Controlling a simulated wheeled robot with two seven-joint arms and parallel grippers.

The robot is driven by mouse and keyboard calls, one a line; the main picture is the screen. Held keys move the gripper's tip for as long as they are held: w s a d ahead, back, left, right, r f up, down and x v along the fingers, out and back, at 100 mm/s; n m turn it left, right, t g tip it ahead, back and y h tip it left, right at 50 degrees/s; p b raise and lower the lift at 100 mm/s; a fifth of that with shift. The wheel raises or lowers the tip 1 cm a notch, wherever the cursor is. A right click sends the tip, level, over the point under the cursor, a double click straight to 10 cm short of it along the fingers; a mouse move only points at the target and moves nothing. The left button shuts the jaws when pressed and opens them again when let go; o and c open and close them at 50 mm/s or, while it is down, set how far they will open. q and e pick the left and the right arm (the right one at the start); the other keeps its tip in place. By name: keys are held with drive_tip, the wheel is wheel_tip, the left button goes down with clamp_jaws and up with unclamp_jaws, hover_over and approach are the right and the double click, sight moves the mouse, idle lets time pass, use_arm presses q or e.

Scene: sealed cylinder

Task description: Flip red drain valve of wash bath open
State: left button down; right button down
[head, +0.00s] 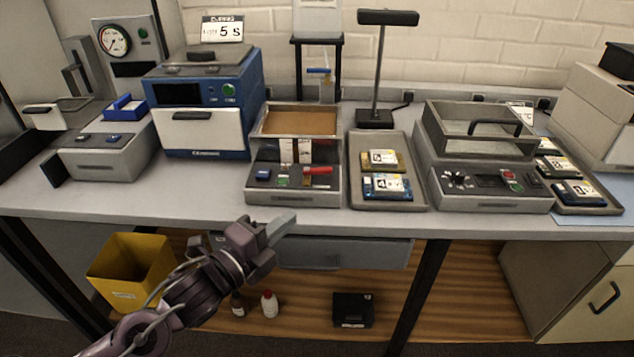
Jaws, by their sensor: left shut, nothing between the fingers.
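The wash bath (293,196) appears to be the grey box at the middle of the bench, with an open basin of brown contents at its back. The red drain valve (318,170) shows as a red lever on its front deck, lying roughly level and pointing right. My left gripper (284,226) is shut and empty. In the picture it is below the bath, in front of the bench edge and apart from the lever. My right gripper is not in view.
A tray (416,190) with labelled boards stands right of the bath, beside a grey lidded machine (490,187). A blue oven (250,100) stands to the left. A black post lamp (381,70) and a stand with a blue-handled tap (319,71) are behind.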

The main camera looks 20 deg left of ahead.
use_arm(q)
drive_tip(key=shift+w, duration=0.1)
idle(0.3)
drive_tip(key=p, duration=0.2)
approach(329, 172)
drive_tip(key=w+d, duration=0.1)
drive_tip(key=d, duration=0.1)
drive_tip(key=w+d, duration=0.1)
drive_tip(key=shift+w+d+r, duration=0.2)
drive_tip(key=shift+d, duration=0.2)
drive_tip(key=shift+w+a+f+p, duration=0.15)
drive_tip(key=shift+w+a, duration=0.15)
drive_tip(key=shift+w, duration=0.2)
drive_tip(key=shift+w+a+r+p, duration=0.15)
drive_tip(key=shift+w+a, duration=0.15)
drive_tip(key=shift+w, duration=0.25)
drive_tip(key=shift+w+a+f, duration=0.2)
drive_tip(key=shift+w+a, duration=0.05)
drive_tip(key=shift+w, duration=0.25)
